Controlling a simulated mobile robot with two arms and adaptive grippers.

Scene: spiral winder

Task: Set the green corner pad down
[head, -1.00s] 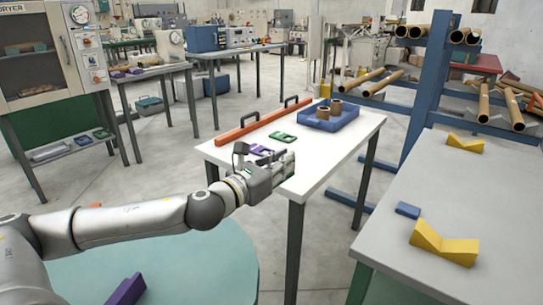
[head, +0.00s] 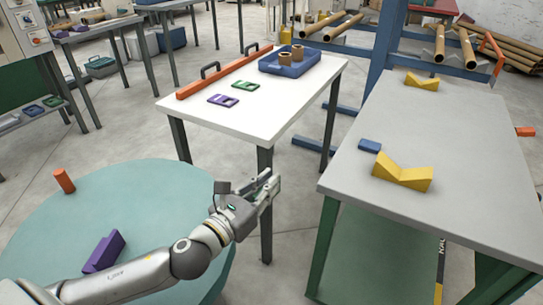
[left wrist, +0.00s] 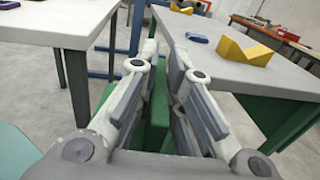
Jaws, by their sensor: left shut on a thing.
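My left gripper (head: 268,184) is in the air in front of the white table, between it and the grey table. In the left wrist view, its fingers (left wrist: 172,90) are shut on a green piece, the green corner pad (left wrist: 157,128), seen only in part between them. The pad's shape is mostly hidden by the fingers, and it cannot be made out in the head view. My right gripper is not in view.
The grey table (head: 440,150) holds two yellow V-blocks (head: 403,173) and a blue block (head: 369,145). The white table (head: 215,115) holds a blue tray (head: 290,65), an orange bar and flat purple and green pieces. A purple block (head: 104,251) lies on the round teal table (head: 165,185).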

